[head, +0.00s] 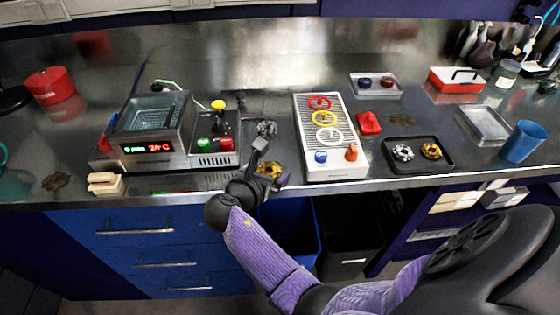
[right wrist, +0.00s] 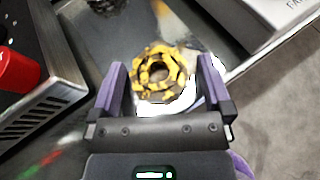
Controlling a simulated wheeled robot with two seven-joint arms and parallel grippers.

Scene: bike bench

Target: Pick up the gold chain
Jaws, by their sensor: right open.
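A gold chain (head: 270,169), coiled in a ring, lies on the steel bench near its front edge. In the right wrist view the gold chain (right wrist: 163,90) sits between the two purple fingers, apart from both. My right gripper (head: 263,165) is open and empty, over the chain; it also shows in the right wrist view (right wrist: 162,72). The gripper partly hides the chain in the head view. Another gold coil (head: 431,151) lies in a black tray at the right, beside a silver one (head: 403,153). My left gripper is not in view.
A dark grey chain coil (head: 267,129) lies just behind. The heated bath unit (head: 205,160) stands close on the left, a white panel with coloured rings (head: 335,168) close on the right. The bench's front edge is very near the gripper.

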